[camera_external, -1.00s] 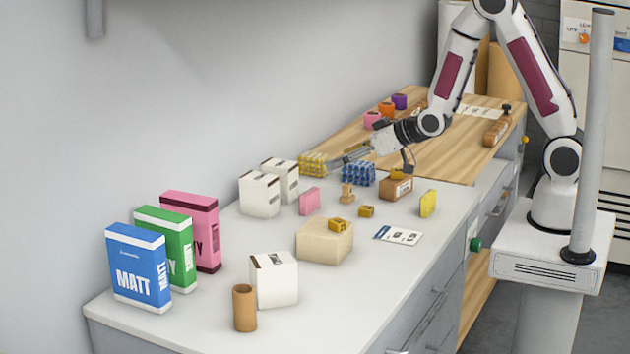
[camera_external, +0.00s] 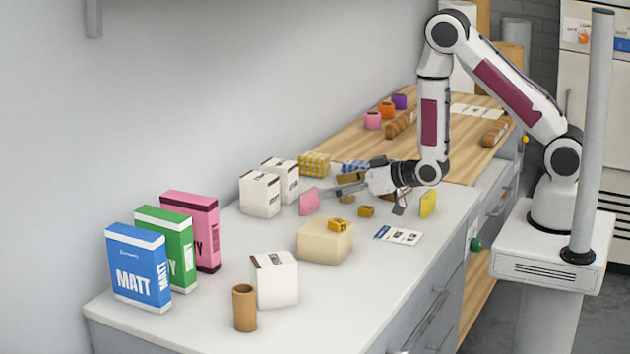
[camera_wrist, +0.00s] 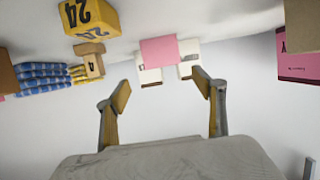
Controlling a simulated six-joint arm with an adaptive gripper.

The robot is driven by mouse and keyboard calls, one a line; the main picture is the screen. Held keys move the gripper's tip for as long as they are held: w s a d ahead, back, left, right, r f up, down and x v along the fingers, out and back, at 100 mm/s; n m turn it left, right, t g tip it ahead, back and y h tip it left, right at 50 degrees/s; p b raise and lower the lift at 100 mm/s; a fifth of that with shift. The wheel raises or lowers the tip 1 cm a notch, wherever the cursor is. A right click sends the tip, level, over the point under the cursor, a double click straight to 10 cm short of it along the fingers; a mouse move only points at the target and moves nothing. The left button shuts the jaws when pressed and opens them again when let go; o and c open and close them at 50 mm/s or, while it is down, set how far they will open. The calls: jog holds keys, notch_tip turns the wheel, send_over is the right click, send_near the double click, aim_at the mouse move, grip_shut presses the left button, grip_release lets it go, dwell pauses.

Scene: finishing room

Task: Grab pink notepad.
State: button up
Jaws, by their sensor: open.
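The pink notepad (camera_external: 309,201) stands on the white counter in the external view, in front of two white boxes. My gripper (camera_external: 338,191) is just to its right, low over the counter, with its fingers pointing at it. In the wrist view the pink notepad (camera_wrist: 159,50) lies ahead, above and between the two fingertips, against the white boxes. My gripper (camera_wrist: 162,90) is open, with nothing between its fingers. I cannot tell from the external view whether a finger touches the notepad.
White boxes (camera_external: 260,194) stand close behind the notepad. A yellow patterned bundle (camera_external: 314,164) and a blue one (camera_external: 354,167) lie behind my gripper. A beige block (camera_external: 325,243) with a yellow piece (camera_external: 337,224) on top is in front. A yellow notepad (camera_external: 428,204) stands to the right.

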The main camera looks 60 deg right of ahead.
aim_at(312, 192)
jog(key=shift+w, duration=0.1)
jog(key=shift+x, duration=1.2)
jog(key=shift+a+x, duration=0.15)
jog(key=shift+x, duration=1.15)
jog(key=shift+a+x, duration=0.15)
jog(key=shift+x, duration=1.1)
jog(key=shift+f, duration=0.1)
jog(key=c, duration=1.2)
